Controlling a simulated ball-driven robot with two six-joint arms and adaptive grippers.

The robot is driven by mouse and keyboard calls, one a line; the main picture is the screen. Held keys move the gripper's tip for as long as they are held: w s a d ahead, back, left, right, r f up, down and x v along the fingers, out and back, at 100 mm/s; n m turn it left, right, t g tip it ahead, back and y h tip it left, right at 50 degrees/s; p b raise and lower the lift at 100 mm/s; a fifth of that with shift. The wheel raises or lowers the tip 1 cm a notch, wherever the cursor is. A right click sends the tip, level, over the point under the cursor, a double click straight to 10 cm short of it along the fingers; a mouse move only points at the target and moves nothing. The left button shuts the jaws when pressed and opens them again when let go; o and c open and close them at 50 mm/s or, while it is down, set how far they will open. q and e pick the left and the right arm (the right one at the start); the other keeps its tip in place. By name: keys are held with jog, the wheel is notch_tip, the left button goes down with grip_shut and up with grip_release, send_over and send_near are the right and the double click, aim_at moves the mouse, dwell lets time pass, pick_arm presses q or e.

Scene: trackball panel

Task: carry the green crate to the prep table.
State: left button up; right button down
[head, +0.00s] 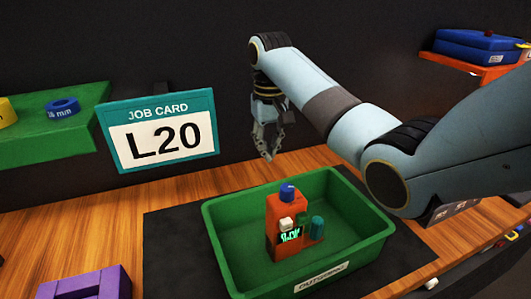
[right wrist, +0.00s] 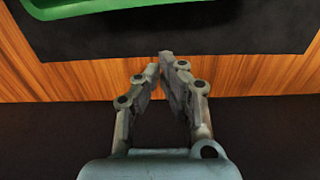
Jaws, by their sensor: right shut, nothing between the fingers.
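The green crate (head: 222,235) sits on a black mat on a wooden table, with a label on its front wall. Inside it stands an orange device (head: 272,238) with a blue knob on top, a small lit display and a teal cylinder beside it. My right gripper (head: 268,157) hangs behind the crate's far rim, apart from it, and is shut and empty. In the right wrist view its fingertips (right wrist: 167,58) meet above the wood, and the edge of the green crate (right wrist: 90,8) shows at the top. My left gripper is not in view. I cannot tell which surface is the prep table.
A job card sign (head: 160,135) reading L20 stands at the back left. A green shelf (head: 70,140) holds blue and yellow rings. A purple block (head: 90,285) lies front left. A blue case (head: 475,48) rests on an orange shelf at the right.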

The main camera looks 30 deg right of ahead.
aim_at(275, 186)
notch_tip(275, 186, down, 8)
jog(key=shift+r, duration=0.25)
jog(key=s+p, duration=0.2)
jog(key=s, duration=0.1)
jog(key=shift+a+f, duration=0.15)
jog(key=shift+a, duration=0.2)
jog(key=shift+s+p, duration=0.3)
jog(key=shift+s, duration=0.05)
jog(key=shift+s+a, duration=0.1)
jog(key=shift+s, duration=0.05)
jog(key=shift+f, duration=0.15)
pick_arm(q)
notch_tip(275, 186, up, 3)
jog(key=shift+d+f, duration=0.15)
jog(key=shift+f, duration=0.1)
